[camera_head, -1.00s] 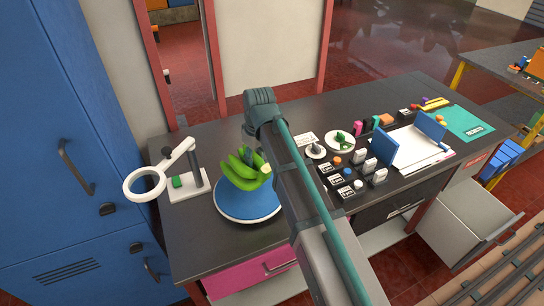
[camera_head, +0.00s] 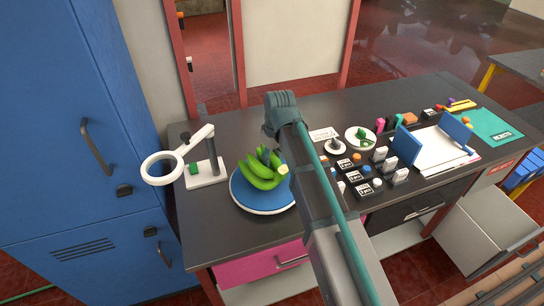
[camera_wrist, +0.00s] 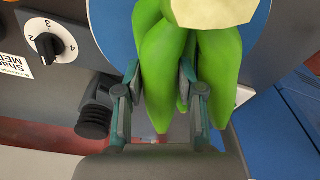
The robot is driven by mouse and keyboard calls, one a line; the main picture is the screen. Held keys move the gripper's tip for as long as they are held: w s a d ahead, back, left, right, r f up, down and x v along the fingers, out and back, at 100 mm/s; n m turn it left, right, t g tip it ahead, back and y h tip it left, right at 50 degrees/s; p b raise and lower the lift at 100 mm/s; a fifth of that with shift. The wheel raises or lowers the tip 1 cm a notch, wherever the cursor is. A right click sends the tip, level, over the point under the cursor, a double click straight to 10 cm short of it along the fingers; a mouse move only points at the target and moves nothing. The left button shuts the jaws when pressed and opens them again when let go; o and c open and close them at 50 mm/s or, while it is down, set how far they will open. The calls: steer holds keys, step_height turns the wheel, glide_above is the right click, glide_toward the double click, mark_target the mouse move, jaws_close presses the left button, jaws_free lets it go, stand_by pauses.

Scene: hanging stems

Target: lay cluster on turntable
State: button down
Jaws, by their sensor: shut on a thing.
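The cluster (camera_head: 262,180) is a bunch of green banana-like fruits with a pale cut end. In the head view it is over the blue turntable (camera_head: 265,203), a round disc with a white rim, and appears low against it; I cannot tell whether it fully rests there. In the wrist view, the cluster (camera_wrist: 160,50) fills the middle, and my gripper (camera_wrist: 160,78) is shut on it with a finger on either side. The turntable's blue face and pale rim (camera_wrist: 98,32) show behind. In the head view my arm hides part of the scene, and the fingers are hard to make out.
A white magnifier stand (camera_head: 205,172) is left of the turntable. A white plate (camera_head: 361,138), small labelled blocks and a blue-ended paper holder (camera_head: 440,150) are to the right. A dial (camera_wrist: 48,45) shows in the wrist view. The bench front left is clear.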

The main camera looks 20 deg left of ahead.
steer(key=shift+f, duration=0.45)
stand_by(0.5)
steer(key=c, duration=0.6)
jaws_free()
steer(key=shift+c, duration=0.2)
